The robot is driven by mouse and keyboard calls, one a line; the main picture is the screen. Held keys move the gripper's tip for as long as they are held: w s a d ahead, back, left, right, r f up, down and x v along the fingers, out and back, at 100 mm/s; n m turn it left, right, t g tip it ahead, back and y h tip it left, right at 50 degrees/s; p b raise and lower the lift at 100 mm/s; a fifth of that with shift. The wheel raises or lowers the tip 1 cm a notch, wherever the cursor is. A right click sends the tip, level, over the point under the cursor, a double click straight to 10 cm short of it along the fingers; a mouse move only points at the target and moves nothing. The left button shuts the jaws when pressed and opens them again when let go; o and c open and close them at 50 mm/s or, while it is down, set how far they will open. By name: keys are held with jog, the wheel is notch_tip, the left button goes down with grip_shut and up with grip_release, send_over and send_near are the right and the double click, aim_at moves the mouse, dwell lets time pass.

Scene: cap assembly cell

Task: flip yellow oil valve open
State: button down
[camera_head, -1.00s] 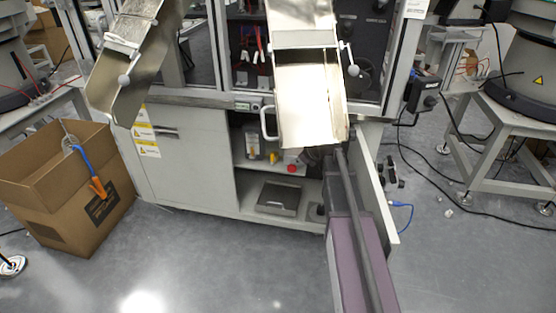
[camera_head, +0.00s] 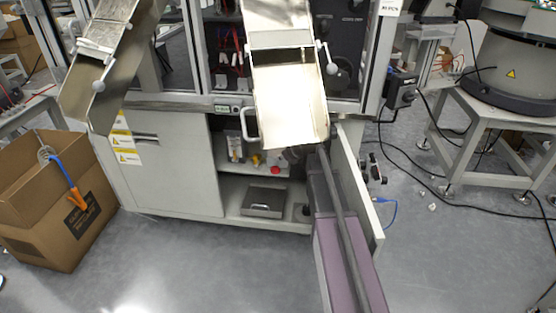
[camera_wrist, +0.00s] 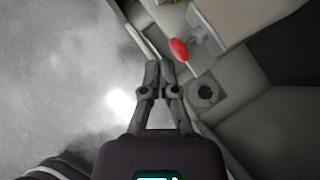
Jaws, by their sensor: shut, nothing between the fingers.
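The yellow valve (camera_head: 256,160) shows small in the head view, inside the open lower cabinet on its upper shelf. It sits just left of a red knob (camera_head: 275,170); its handle position is too small to tell. The valve is not seen in the wrist view. That view shows a red oval knob (camera_wrist: 179,50) on a thin stem beyond my fingertips, a little to the right. My gripper (camera_wrist: 160,66) is shut and empty, its tips close together and apart from the red knob. In the head view my gripper is hidden behind the metal chute.
The metal chute (camera_head: 290,105) hangs over the cabinet opening. The open cabinet door (camera_head: 362,195) stands right of my arm. A grey flat box (camera_head: 264,201) lies on the lower shelf. A cardboard box (camera_head: 95,215) stands left. Floor in front is clear.

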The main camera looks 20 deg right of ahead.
aim_at(257, 162)
jog(key=shift+w+a+r+b+x, duration=0.3)
jog(key=shift+b+x, duration=0.7)
jog(key=shift+x, duration=1)
jog(key=shift+w+a+r+b+x, duration=0.1)
jog(key=shift+w+r+b+x, duration=0.25)
jog(key=shift+b+x, duration=1.15)
jog(key=shift+w+a+r+b+x, duration=0.2)
jog(key=shift+r+b+x, duration=0.25)
jog(key=shift+x, duration=2)
